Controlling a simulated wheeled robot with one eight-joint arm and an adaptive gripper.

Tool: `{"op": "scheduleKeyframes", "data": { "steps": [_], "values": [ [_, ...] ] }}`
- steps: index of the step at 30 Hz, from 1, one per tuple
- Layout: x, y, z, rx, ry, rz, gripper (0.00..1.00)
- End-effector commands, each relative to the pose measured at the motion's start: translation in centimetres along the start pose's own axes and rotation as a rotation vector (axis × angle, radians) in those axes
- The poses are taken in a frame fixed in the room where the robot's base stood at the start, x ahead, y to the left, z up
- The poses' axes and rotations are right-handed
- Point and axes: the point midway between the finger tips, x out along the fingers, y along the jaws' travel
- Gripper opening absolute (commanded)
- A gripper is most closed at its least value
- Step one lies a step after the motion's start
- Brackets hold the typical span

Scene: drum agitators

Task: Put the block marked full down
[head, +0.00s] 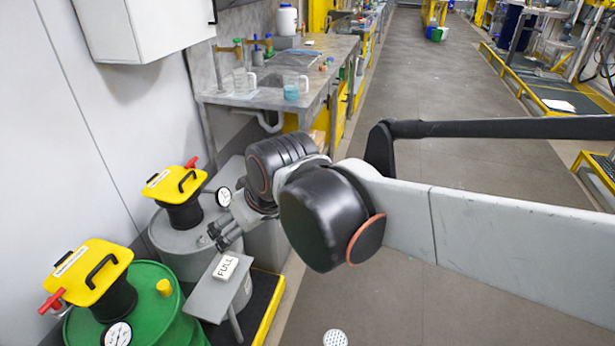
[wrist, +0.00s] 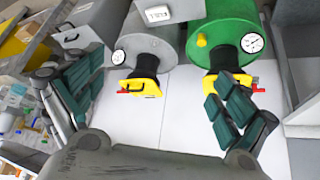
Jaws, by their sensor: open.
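The white block marked FULL (head: 227,267) lies on a small grey stand (head: 214,295) in front of the drums. It also shows at the top of the wrist view (wrist: 158,14), on the stand's grey top (wrist: 182,8). My gripper (head: 226,234) is open above and behind the block in the head view, apart from it. In the wrist view its fingers (wrist: 155,95) are spread wide with nothing between them. The block stands clear of both fingers.
A grey drum (head: 178,240) and a green drum (head: 165,325) stand beside the stand, each with a yellow-topped agitator and a dial gauge. A workbench (head: 262,95) with bottles and mugs is behind. Free floor (head: 450,210) lies to the right.

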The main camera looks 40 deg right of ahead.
Motion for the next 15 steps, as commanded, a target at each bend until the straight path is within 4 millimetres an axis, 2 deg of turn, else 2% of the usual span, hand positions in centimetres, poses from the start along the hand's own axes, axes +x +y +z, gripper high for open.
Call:
{"op": "scheduleKeyframes", "data": {
  "steps": [1,6,9,15],
  "values": [
    [-0.8,-0.2,1.1,0.014,0.010,0.005,0.95],
    [-2.6,-0.5,3.6,0.062,0.039,0.021,0.95],
    [-3.1,-0.5,4.5,0.080,0.049,0.027,0.95],
    [-3.4,-0.6,5.1,0.092,0.057,0.030,0.95]
  ]
}}
